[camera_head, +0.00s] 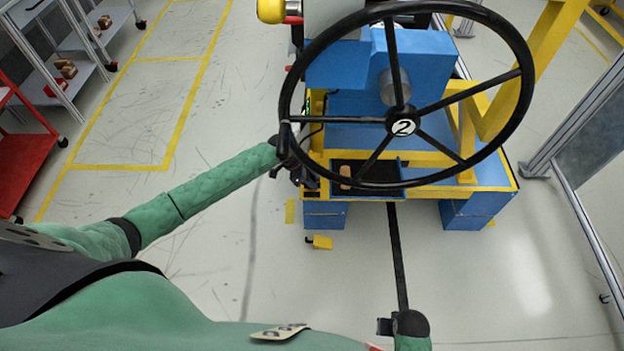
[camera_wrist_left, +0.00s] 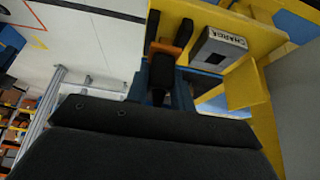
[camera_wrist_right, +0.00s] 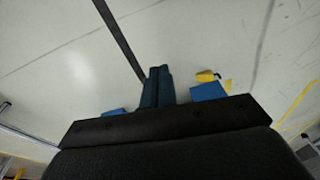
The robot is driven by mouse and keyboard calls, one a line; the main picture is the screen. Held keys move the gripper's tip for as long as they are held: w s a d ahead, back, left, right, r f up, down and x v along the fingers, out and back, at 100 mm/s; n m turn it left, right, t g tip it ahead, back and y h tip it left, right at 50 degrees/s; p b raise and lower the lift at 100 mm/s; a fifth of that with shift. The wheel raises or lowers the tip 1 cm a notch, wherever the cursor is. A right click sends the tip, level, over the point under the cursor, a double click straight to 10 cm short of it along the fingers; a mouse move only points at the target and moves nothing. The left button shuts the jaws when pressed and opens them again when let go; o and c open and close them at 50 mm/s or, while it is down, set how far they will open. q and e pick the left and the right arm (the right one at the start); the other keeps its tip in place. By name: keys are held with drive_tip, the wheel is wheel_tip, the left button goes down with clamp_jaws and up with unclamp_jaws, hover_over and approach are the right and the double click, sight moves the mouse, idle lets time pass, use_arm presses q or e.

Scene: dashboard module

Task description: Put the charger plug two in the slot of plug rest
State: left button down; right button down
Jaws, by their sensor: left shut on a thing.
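My left gripper (camera_head: 302,178) is at the left front edge of the blue and yellow machine, below the steering wheel's left rim. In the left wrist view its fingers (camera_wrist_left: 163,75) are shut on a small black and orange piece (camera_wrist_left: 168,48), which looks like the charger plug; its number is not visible. Just right of it, a grey box marked "CHARGE" (camera_wrist_left: 218,52), with a dark opening, is fixed to a yellow panel. I cannot tell which part is the plug rest slot. My right gripper (camera_wrist_right: 157,86) is shut and empty, low over the floor.
A metal frame (camera_head: 545,160) stands at right.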

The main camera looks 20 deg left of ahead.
use_arm(q)
drive_tip(key=shift+f, duration=0.35)
drive_tip(key=c, duration=1.2)
unclamp_jaws()
use_arm(e)
drive_tip(key=shift+w+r, duration=0.25)
drive_tip(key=shift+r, duration=0.75)
use_arm(q)
drive_tip(key=shift+r, duration=0.2)
